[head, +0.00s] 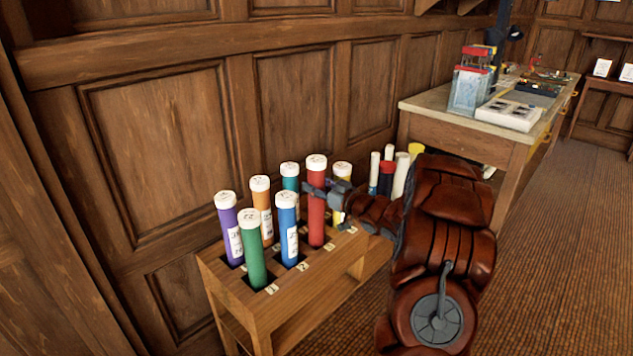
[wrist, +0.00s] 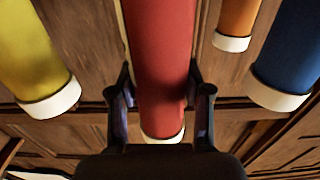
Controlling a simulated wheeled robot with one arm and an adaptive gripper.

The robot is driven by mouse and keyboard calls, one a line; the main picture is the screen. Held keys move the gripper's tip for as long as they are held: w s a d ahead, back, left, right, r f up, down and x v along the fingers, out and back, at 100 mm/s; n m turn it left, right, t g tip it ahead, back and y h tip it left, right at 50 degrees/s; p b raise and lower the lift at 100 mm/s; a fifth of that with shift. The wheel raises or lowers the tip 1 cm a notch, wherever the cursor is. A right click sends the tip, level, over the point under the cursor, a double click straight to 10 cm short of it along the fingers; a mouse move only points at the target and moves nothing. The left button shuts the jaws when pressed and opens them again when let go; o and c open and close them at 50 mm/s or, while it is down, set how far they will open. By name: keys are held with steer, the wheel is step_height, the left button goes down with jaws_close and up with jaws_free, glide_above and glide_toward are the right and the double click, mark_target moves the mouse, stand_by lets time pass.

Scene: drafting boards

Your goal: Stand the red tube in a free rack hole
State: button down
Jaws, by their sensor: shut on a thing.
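The red tube (head: 316,215) with a white cap stands upright over the wooden rack (head: 330,275) in the head view. Its lower end meets the rack top in the picture; I cannot tell whether it is inside a hole. My gripper (head: 335,194) comes from the right and is shut on the tube's upper part. In the wrist view, which looks upside down, the fingers (wrist: 160,100) lie on both sides of the red tube (wrist: 163,60) near its white cap. Part of the rack is hidden behind the tubes and my arm.
Purple (head: 229,230), green (head: 251,250), orange (head: 262,212), blue (head: 287,230), teal (head: 290,184) and yellow (head: 343,170) tubes stand close around in the rack. More tubes (head: 387,172) stand behind my arm. A cluttered desk (head: 440,105) is beyond; a panelled wall is behind the rack.

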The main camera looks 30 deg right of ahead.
mark_target(323, 201)
steer(key=shift+f+b, duration=0.7)
steer(key=shift+f, duration=1.5)
steer(key=shift+c, duration=2.1)
jaws_free()
steer(key=shift+f, duration=0.1)
steer(key=shift+s, duration=0.1)
steer(key=v, duration=1.1)
steer(key=shift+s+d, duration=0.2)
steer(key=shift+s, duration=0.2)
steer(key=shift+w, duration=0.1)
